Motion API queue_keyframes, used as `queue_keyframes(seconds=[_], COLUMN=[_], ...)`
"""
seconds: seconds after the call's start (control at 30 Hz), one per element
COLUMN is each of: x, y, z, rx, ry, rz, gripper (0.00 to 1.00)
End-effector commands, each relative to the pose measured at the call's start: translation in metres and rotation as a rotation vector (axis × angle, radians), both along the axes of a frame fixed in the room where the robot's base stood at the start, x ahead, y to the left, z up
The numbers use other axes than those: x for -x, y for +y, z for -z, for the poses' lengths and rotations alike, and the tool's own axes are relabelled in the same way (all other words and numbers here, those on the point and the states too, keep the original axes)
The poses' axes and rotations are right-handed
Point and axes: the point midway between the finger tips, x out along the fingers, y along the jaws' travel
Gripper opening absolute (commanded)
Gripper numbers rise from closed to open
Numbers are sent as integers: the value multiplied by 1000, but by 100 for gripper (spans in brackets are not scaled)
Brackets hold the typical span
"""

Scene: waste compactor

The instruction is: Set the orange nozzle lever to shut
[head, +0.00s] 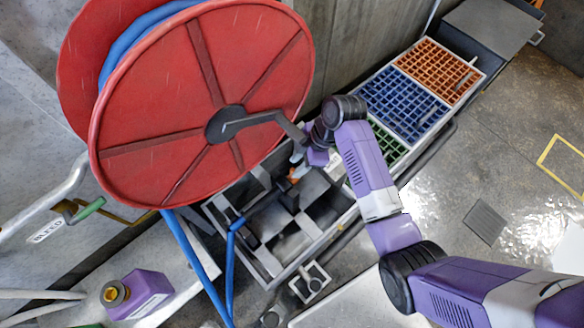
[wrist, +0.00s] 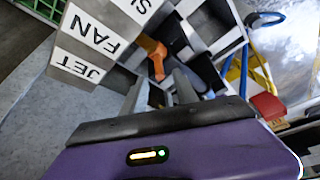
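The orange nozzle lever (wrist: 153,52) shows in the wrist view just beyond my gripper's fingers, with its upper end toward the upper left. White label blocks stand left of it, reading JET (wrist: 82,70), FAN (wrist: 92,35) and one cut off at the frame edge that begins with S (wrist: 141,6). I cannot tell which label the lever is set to. My gripper (wrist: 160,88) is open, its two grey fingers apart with nothing visibly held. In the head view a small orange part of the lever (head: 297,173) shows beside my gripper (head: 306,162), partly hidden by it.
A large red hose reel (head: 160,130) stands close on the left. The grey compartmented frame (head: 268,268) lies below my gripper, with a blue hose (head: 230,275) at its left. Orange, blue and green grates (head: 400,100) are behind. A purple jug (head: 140,297) stands lower left.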

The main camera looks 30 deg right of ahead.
Motion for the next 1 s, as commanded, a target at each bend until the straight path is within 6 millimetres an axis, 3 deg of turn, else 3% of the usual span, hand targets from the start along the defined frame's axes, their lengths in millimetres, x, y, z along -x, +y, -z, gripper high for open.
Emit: queue_keyframes(seconds=[0.3, 0.63, 0.83, 1.0], x=[-6, -7, -7, -7], y=[14, 15, 15, 15], z=[35, 39, 39, 38], rx=[1, 1, 1, 2], ry=[0, -2, -2, -2], rz=[0, 2, 2, 2], gripper=[35, 35, 0, 0])
